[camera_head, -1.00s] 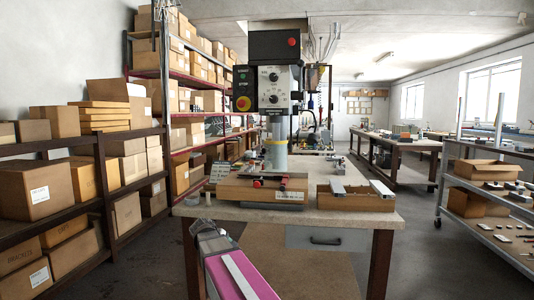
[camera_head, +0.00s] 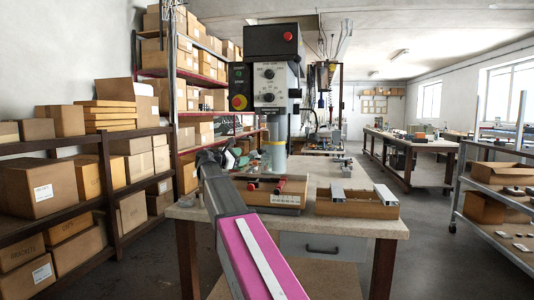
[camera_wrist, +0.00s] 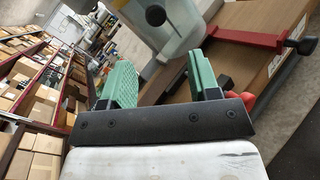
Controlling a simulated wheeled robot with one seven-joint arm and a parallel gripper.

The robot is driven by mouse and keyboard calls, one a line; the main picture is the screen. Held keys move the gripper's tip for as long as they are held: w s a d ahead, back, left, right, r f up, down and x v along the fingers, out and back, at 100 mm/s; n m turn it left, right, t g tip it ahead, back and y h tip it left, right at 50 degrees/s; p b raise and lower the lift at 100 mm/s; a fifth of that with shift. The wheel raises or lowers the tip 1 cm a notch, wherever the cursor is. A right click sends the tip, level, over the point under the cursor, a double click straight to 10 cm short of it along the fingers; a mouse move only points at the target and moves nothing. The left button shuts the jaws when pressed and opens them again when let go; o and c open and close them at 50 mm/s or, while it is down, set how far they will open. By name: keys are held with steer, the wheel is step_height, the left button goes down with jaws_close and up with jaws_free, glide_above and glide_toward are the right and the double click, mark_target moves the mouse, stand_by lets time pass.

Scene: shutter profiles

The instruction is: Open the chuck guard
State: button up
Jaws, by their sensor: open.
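The drill press (camera_head: 270,75) stands on the workbench, with a black head and a front control panel. The chuck guard (camera_head: 275,155) is a pale, see-through sleeve below the head. In the wrist view the guard (camera_wrist: 180,32) is at the top, beyond my fingertips, and a dark round knob shows on it. My gripper (camera_wrist: 160,75) is open, with green finger pads apart and nothing held between them. In the head view my gripper (camera_head: 225,160) is left of the guard at about its height. I cannot tell whether it touches the guard.
A wooden box with red clamp parts (camera_head: 280,186) sits below the guard. The red clamp bar (camera_wrist: 240,38) is right of my fingers in the wrist view. Another box with metal profiles (camera_head: 357,206) is to the right. Shelves of cartons (camera_head: 92,178) line the left.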

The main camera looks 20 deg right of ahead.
mark_target(259, 152)
steer(key=x, duration=0.7)
steer(key=r+x, duration=0.1)
steer(key=x, duration=0.3)
jaws_close()
